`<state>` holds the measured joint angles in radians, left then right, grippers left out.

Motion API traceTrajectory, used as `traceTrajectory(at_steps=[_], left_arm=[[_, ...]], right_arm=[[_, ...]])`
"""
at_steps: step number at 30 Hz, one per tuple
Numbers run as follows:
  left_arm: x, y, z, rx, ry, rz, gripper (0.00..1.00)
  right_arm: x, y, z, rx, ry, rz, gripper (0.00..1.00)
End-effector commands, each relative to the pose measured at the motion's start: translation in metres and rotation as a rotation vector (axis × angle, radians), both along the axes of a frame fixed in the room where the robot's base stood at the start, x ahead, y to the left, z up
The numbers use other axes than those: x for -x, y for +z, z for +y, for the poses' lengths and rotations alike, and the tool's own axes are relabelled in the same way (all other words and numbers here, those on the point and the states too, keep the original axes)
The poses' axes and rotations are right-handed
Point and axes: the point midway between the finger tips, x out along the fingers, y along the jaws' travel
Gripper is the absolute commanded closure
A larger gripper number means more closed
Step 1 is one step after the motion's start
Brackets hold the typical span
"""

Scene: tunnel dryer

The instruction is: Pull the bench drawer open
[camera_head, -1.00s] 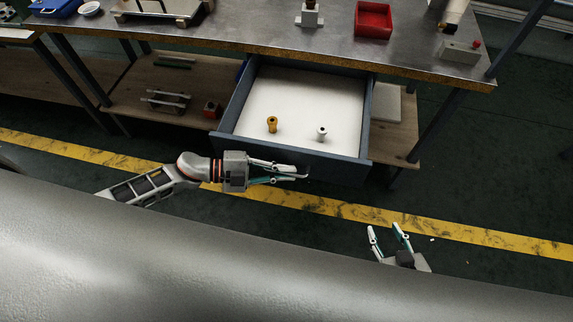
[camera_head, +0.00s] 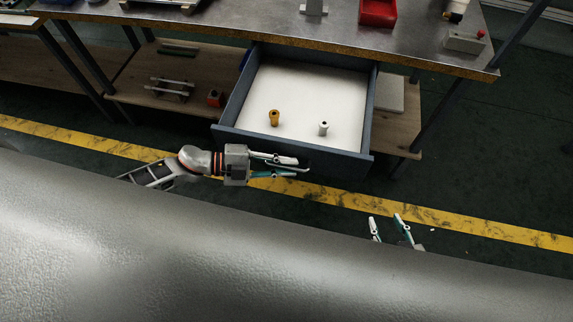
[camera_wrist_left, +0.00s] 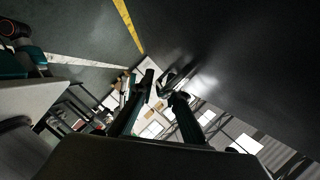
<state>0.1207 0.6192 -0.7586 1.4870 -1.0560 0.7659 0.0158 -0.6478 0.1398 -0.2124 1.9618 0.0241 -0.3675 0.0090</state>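The bench drawer (camera_head: 229,137) is blue-grey with a white bottom and stands well out from under the bench (camera_head: 160,28). Its dark front (camera_head: 340,163) faces me. My left gripper (camera_head: 297,167) is at the middle of this front, its fingers closed about the dark handle (camera_head: 307,169). In the left wrist view, the handle (camera_wrist_left: 167,78) shows between the fingertips (camera_wrist_left: 163,88); the contact is partly hidden. My right gripper (camera_head: 387,218) is empty, with its fingers apart, low and right of the drawer, clear of it.
A yellow-orange piece (camera_head: 274,117) and a white piece (camera_head: 323,128) stand in the drawer. A red bin (camera_head: 377,12) stands on the bench top. A wooden shelf (camera_head: 135,85) lies below. The floor before the drawer is clear, with a yellow line (camera_head: 440,217).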

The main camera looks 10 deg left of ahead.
Motion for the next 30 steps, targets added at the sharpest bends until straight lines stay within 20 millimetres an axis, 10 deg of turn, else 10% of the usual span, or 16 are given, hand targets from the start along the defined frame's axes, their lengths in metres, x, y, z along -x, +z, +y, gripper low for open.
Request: traceTrajectory(at_steps=[30], left_arm=[[0.037, 0.026, 0.112, 0.000, 0.000, 0.000, 0.85]], right_arm=[[0.001, 0.000, 0.000, 0.000, 0.000, 0.001, 0.60]])
